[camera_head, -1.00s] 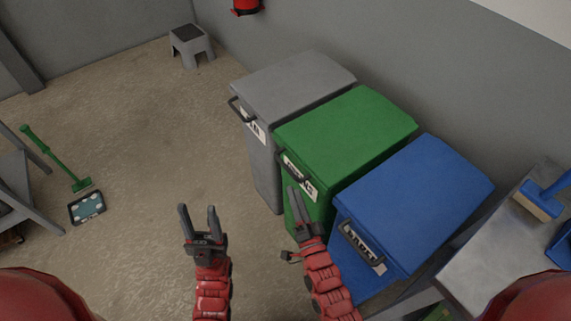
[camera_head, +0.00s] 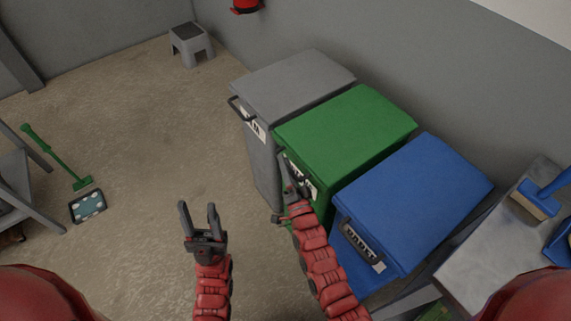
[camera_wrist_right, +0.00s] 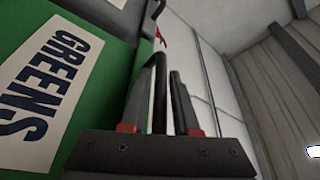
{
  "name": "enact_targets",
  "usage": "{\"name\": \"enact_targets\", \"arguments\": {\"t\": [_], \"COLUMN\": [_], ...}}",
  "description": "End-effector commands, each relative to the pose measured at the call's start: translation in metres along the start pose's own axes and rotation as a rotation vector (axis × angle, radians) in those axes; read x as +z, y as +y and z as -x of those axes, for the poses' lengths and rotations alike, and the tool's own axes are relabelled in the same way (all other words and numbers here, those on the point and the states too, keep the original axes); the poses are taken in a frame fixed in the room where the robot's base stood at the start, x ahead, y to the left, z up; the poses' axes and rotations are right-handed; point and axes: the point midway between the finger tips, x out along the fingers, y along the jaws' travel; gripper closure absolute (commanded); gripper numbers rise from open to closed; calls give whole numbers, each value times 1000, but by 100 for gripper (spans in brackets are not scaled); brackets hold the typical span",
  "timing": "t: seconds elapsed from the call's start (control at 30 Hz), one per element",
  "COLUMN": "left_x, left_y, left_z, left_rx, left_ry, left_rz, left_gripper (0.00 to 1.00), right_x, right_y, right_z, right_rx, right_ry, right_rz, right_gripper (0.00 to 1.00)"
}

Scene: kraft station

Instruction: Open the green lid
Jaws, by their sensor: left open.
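The green lid (camera_head: 345,130) lies closed on the green bin (camera_head: 323,208), between a grey and a blue bin. My right gripper (camera_head: 288,168) is at the front edge of this bin and partly covers its handle and label. In the right wrist view, the black handle bar (camera_wrist_right: 160,95) stands between the two fingers of my right gripper (camera_wrist_right: 164,85). A gap shows between the bar and the right finger, so the gripper is open. The GREENS label (camera_wrist_right: 42,92) is to the left. My left gripper (camera_head: 202,222) is open and empty over the floor.
The grey bin (camera_head: 290,85) is behind-left of the green bin and the blue bin (camera_head: 415,205) is to its right. A metal table (camera_head: 490,250) with a blue brush (camera_head: 540,197) is at the right.

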Motion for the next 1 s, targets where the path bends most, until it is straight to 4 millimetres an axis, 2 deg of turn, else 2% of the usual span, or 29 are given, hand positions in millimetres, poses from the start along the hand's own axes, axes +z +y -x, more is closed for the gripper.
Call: {"name": "enact_targets", "arguments": {"t": [0.03, 0.13, 1.0], "left_x": [0, 0, 0], "left_y": [0, 0, 0], "left_z": [0, 0, 0], "left_rx": [0, 0, 0], "left_ry": [0, 0, 0], "left_rz": [0, 0, 0], "left_gripper": [50, 50, 50], "right_x": [0, 0, 0], "right_y": [0, 0, 0], "right_z": [0, 0, 0], "right_rx": [0, 0, 1], "right_ry": [0, 0, 0], "right_rz": [0, 0, 0], "right_gripper": [82, 100, 100]}}
